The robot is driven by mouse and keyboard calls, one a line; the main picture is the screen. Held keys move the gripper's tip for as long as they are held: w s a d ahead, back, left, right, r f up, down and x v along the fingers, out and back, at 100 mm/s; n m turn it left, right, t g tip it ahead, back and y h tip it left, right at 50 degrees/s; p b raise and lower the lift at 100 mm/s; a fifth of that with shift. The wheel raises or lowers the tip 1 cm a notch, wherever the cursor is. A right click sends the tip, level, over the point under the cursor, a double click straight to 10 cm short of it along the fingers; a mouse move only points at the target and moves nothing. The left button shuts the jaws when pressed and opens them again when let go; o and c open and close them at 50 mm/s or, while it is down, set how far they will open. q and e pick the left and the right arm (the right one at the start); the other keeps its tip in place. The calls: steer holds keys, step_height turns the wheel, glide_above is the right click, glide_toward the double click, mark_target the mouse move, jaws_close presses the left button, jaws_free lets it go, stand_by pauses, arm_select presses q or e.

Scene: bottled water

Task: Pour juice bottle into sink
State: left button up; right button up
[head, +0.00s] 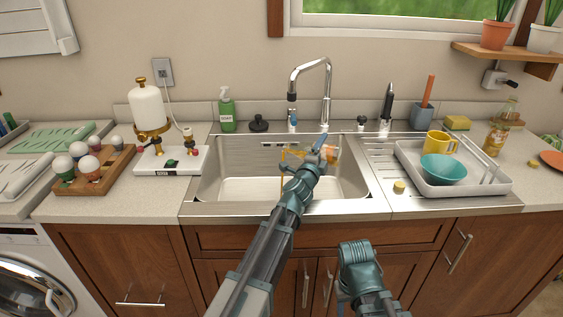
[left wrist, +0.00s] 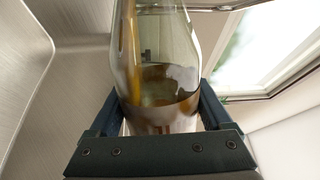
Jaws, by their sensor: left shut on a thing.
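The juice bottle (head: 329,154) is held over the sink (head: 365,190), tipped on its side with its neck to the left. A thin orange stream (head: 281,178) runs down from the neck end into the basin. My left gripper (head: 325,150) is shut on the bottle and partly hides it. In the left wrist view the clear glass bottle (left wrist: 155,60) sits between the two fingers of the gripper (left wrist: 160,98), with amber liquid inside. My right arm shows low in the head view, but its gripper does not.
The faucet (head: 326,90) stands behind the sink. A green soap bottle (head: 227,110) is at the back left. A dish tray (head: 450,188) with a yellow mug (head: 437,143) and a teal bowl (head: 443,168) stands right. Another bottle (head: 496,138) stands on the far right counter.

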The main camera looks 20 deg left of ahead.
arm_select(q)
steer(key=shift+a+r+n, duration=0.2)
steer(key=shift+a+n, duration=0.1)
steer(key=shift+n, duration=0.8)
arm_select(e)
steer(key=shift+a+r, duration=0.2)
steer(key=shift+a, duration=0.15)
stand_by(0.8)
